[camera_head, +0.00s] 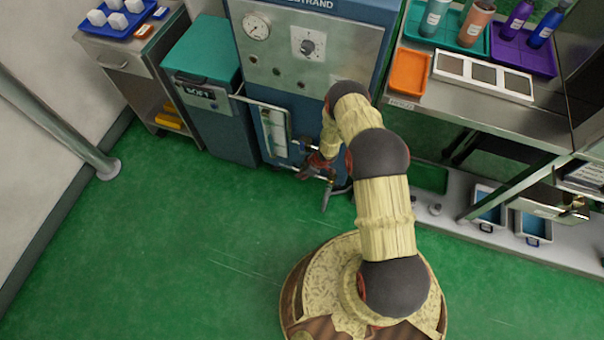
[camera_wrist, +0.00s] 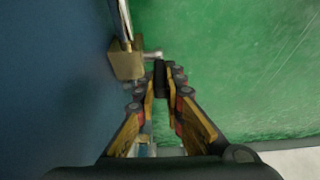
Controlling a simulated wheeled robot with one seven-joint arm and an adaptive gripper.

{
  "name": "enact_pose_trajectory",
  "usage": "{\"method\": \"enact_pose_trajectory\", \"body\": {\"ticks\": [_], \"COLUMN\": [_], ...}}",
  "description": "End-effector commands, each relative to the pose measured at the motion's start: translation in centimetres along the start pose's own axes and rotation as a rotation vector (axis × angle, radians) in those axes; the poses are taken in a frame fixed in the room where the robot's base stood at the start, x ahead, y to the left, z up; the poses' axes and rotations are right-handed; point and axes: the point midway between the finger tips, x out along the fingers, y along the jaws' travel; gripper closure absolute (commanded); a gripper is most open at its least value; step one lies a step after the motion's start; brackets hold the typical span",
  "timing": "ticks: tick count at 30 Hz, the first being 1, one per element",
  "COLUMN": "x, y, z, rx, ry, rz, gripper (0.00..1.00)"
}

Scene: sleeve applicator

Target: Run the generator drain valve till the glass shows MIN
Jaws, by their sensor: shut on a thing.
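The generator (camera_head: 305,55) is a steel-and-blue cabinet with a dial gauge and a knob. Its gauge glass (camera_head: 273,132) is a pale upright tube in a metal frame low on the cabinet's front; its level and MIN mark are too small to read. The drain valve shows in the wrist view as a brass body (camera_wrist: 126,62) with a metal stem toward the fingers. My gripper (camera_wrist: 161,78) is shut on the valve's dark handle, beside the brass body. In the head view my gripper (camera_head: 318,166) is at the cabinet's lower front, partly hidden by my arm.
A teal-lidded bin (camera_head: 203,60) stands left of the generator. A steel bench (camera_head: 420,105) with trays and bottles is at the right, with a low shelf (camera_head: 462,215) below. The green floor (camera_head: 190,225) in front is clear on the left.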

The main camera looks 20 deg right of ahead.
Motion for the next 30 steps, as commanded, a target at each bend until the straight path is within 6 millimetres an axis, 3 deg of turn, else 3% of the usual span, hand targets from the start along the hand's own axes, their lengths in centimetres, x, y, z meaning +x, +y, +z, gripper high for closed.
{"method": "enact_pose_trajectory", "body": {"ticks": [30], "x": [-0.4], "y": [0.0], "z": [3.1], "rx": [0.001], "ry": [0.521], "rz": [0.001], "gripper": [1.00]}}
